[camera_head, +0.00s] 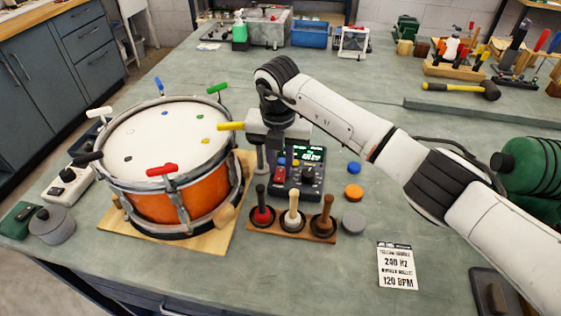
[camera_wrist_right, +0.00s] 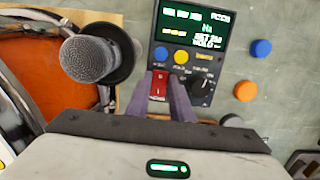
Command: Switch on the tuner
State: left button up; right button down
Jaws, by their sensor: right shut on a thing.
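The tuner (camera_head: 306,180) is a dark box on the bench, right of the drum, with a lit screen of green and white text. In the right wrist view the tuner (camera_wrist_right: 203,52) shows a red rocker switch (camera_wrist_right: 158,84), blue and yellow buttons and a black knob. My right gripper (camera_wrist_right: 168,86) reaches down over the tuner's face. Its two fingers stand close on either side of the red switch and are shut on it. In the head view my right gripper (camera_head: 281,158) partly covers the tuner's upper left. My left gripper does not show.
The orange drum (camera_head: 165,150) with coloured handles stands to the left. A microphone (camera_wrist_right: 90,55) is close beside the gripper. A rack of mallets (camera_head: 292,222) stands in front of the tuner. Blue and orange pucks and a printed card (camera_head: 397,266) lie to the right.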

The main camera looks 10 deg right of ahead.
aim_at(280, 176)
jog(key=c, duration=1.8)
grip_release()
jog(key=shift+c, duration=0.2)
notch_tip(280, 176, up, 10)
jog(key=s+b, duration=0.1)
jog(key=shift+a+r+b, duration=0.15)
jog(key=shift+r+b, duration=0.05)
jog(key=shift+b, duration=0.1)
jog(key=shift+s, duration=0.1)
